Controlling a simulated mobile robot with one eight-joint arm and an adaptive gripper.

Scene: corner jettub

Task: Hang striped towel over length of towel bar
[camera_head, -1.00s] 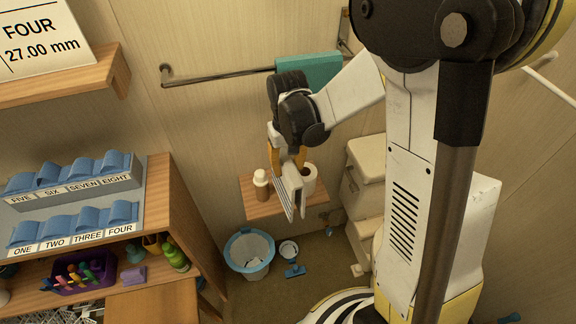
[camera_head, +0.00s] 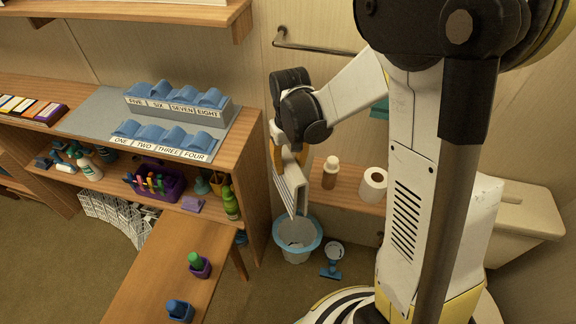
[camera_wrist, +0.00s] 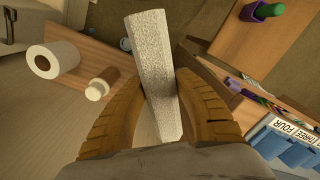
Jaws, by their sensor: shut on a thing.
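The striped towel (camera_head: 292,188) hangs folded from my gripper (camera_head: 288,152) in the head view, its striped face to the left. In the wrist view the pale towel (camera_wrist: 154,75) sits between the two orange-brown fingers of my gripper (camera_wrist: 160,98), which are shut on it. The towel bar (camera_head: 315,47) is on the back wall, above and right of the towel. My arm hides its right part. A teal towel (camera_head: 380,108) shows only as a small strip behind my arm. The held towel is apart from the bar.
A wooden shelf (camera_head: 340,178) with a brown bottle (camera_head: 330,174) and a paper roll (camera_head: 373,184) stands right of the towel. A blue-rimmed bucket (camera_head: 297,240) is below. The shelving unit (camera_head: 250,170) stands close on the left, with a wooden table (camera_head: 160,268) in front.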

